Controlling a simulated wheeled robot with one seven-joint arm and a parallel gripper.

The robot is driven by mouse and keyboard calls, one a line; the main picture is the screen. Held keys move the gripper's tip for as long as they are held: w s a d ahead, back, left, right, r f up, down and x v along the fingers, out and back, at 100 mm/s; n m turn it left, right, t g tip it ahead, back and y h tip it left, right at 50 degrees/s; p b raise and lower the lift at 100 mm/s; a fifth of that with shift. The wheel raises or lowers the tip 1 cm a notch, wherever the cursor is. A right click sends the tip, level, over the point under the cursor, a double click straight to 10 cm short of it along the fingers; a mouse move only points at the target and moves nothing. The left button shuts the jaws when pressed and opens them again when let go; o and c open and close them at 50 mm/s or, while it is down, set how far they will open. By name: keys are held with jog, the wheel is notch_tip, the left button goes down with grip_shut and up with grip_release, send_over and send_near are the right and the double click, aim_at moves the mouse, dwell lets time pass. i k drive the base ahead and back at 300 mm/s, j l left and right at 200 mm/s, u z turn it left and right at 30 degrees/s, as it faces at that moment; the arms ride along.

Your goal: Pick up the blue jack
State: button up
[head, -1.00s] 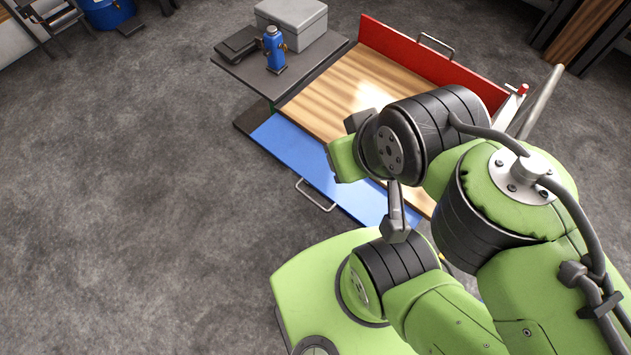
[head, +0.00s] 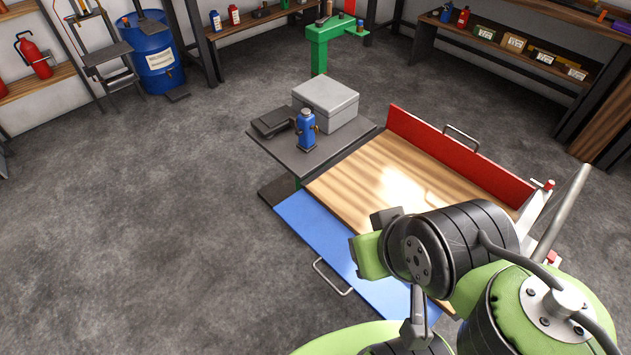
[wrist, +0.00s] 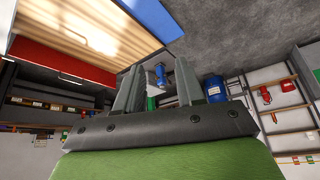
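The blue jack (head: 306,130) stands upright on a dark grey side table (head: 285,158), in front of a light grey box. In the wrist view a small blue shape that looks like the jack (wrist: 160,74) shows far off between my fingers. My gripper (wrist: 158,66) is open and empty, its two grey fingers apart. In the head view my arm is over the near side of the wooden bench, well to the right of and nearer than the jack. The fingers are mostly hidden there.
The grey box (head: 326,103) stands right behind the jack, and a flat black case (head: 273,122) lies to its left. The wooden bench top (head: 345,180) has a raised red panel (head: 455,155) and a blue panel (head: 305,230). The floor on the left is clear.

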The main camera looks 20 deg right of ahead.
aim_at(306, 136)
jog(key=i+j, duration=0.15)
jog(key=j, duration=0.2)
jog(key=i+j+z, duration=0.1)
jog(key=j, duration=0.25)
jog(key=i+j, duration=0.25)
jog(key=j, duration=0.15)
jog(key=i+j, duration=0.15)
jog(key=j, duration=0.2)
jog(key=i+j+z, duration=0.1)
jog(key=j, duration=0.25)
jog(key=i+j, duration=0.15)
jog(key=i, duration=0.25)
jog(key=i+j+z, duration=0.1)
jog(key=i, duration=0.25)
jog(key=i+j, duration=0.25)
jog(key=i, duration=0.15)
jog(key=i+l+z, duration=0.15)
jog(key=i+l, duration=0.25)
jog(key=i, duration=0.1)
